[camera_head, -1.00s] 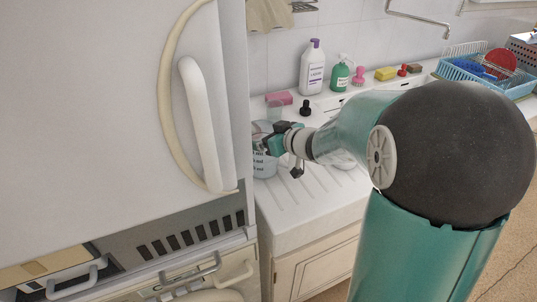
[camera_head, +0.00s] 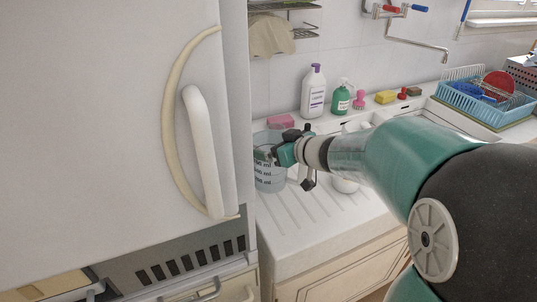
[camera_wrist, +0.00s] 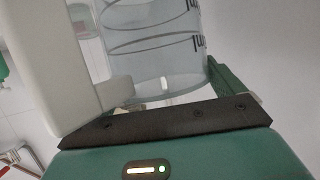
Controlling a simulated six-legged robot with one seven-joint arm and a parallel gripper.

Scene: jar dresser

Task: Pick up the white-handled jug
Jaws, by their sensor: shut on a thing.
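The jug (camera_head: 270,180) is a clear, bluish measuring jug with dark ml markings, close beside the fridge's right edge in the head view. My gripper (camera_head: 277,154) reaches in from the right and is shut on it at its side. In the wrist view the jug's clear body (camera_wrist: 155,50) fills the upper middle, just beyond the gripper's dark edge. I cannot tell for sure whether the jug's base touches the counter.
The white fridge (camera_head: 110,120) stands tight on the left. Behind are a pink sponge (camera_head: 281,121), a purple-capped bottle (camera_head: 314,92) and a green spray bottle (camera_head: 341,100). A blue dish rack (camera_head: 478,103) is far right. The ribbed drainboard (camera_head: 300,222) in front is clear.

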